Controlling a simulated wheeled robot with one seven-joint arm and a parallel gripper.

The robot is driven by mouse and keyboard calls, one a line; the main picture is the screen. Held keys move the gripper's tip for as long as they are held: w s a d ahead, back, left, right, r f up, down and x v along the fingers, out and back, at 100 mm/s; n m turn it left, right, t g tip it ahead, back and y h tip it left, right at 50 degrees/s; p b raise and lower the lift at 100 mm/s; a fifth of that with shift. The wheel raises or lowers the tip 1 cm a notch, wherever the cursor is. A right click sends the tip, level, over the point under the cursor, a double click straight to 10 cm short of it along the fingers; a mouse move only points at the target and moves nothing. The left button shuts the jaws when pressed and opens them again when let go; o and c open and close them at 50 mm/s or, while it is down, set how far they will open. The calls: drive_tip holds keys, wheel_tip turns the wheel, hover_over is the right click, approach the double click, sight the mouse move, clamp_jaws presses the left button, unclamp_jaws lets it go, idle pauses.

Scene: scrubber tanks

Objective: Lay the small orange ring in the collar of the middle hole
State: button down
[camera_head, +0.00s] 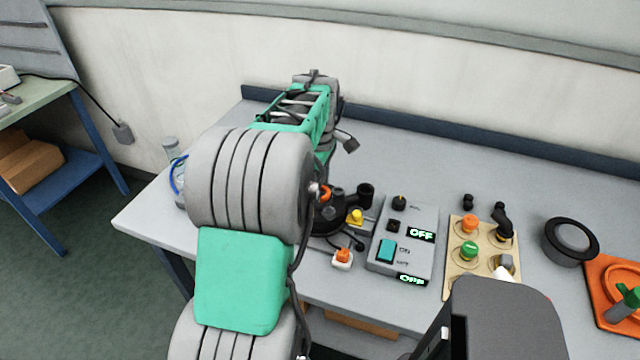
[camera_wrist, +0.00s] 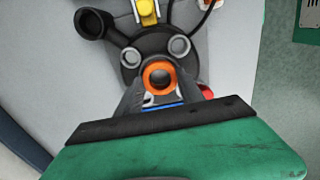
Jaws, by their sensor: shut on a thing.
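The small orange ring (camera_wrist: 159,77) is between the fingertips of my gripper (camera_wrist: 158,92) in the wrist view, and the gripper is shut on it. It also shows in the head view (camera_head: 326,193), beside my arm. Below the ring is a round black lid (camera_wrist: 146,37), also in the head view (camera_head: 330,220). Two grey-rimmed holes show on the lid, a left one (camera_wrist: 131,57) and a right one (camera_wrist: 180,46). The ring appears between and nearer than these two. The middle hole's collar is hidden or cannot be told apart behind the ring. Whether the ring touches the lid cannot be told.
A black pipe stub (camera_wrist: 92,24) stands up at the lid's side. A yellow part (camera_head: 355,216) and a grey control box (camera_head: 404,240) reading OFF stand to the right. A beige board with knobs (camera_head: 455,278) and a black round container (camera_head: 570,241) are further right.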

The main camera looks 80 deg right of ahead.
drive_tip(key=shift+f, duration=0.1)
unclamp_jaws()
idle(0.8)
idle(0.4)
wheel_tip(320, 180, up, 7)
drive_tip(key=p, duration=0.5)
idle(0.3)
idle(0.4)
